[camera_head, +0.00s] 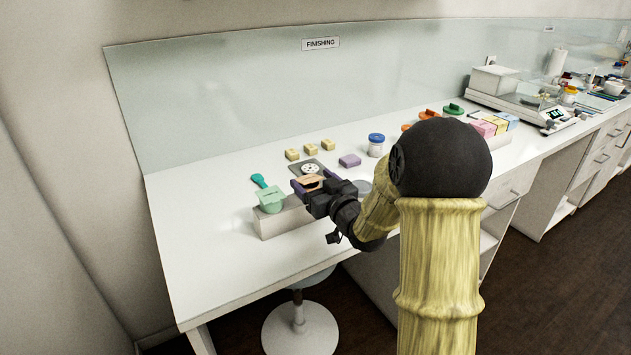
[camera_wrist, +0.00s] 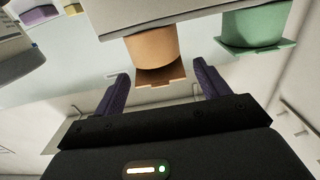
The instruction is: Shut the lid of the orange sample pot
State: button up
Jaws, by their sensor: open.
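The orange sample pot (camera_head: 312,181) shows only partly in the head view, at the right end of a white block and half hidden by my gripper. In the wrist view the orange pot (camera_wrist: 152,46) appears upside down, with a darker brownish flap or opening (camera_wrist: 160,76) at its top end; how far its lid stands open I cannot tell. My gripper (camera_wrist: 162,86) is open, its purple fingers on either side of the pot's top end, with visible gaps and nothing held. In the head view my gripper (camera_head: 314,187) is at the pot.
A green pot (camera_head: 271,201) stands beside it on the white block (camera_head: 284,221). The front left bench is clear.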

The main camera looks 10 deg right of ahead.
jog(key=c, duration=1)
jog(key=shift+f, duration=0.1)
jog(key=shift+f+b, duration=0.1)
jog(key=shift+b, duration=0.4)
jog(key=shift+f+b, duration=0.25)
jog(key=shift+b, duration=0.65)
jog(key=shift+t+b, duration=0.4)
jog(key=shift+b, duration=0.25)
jog(key=shift+r, duration=0.15)
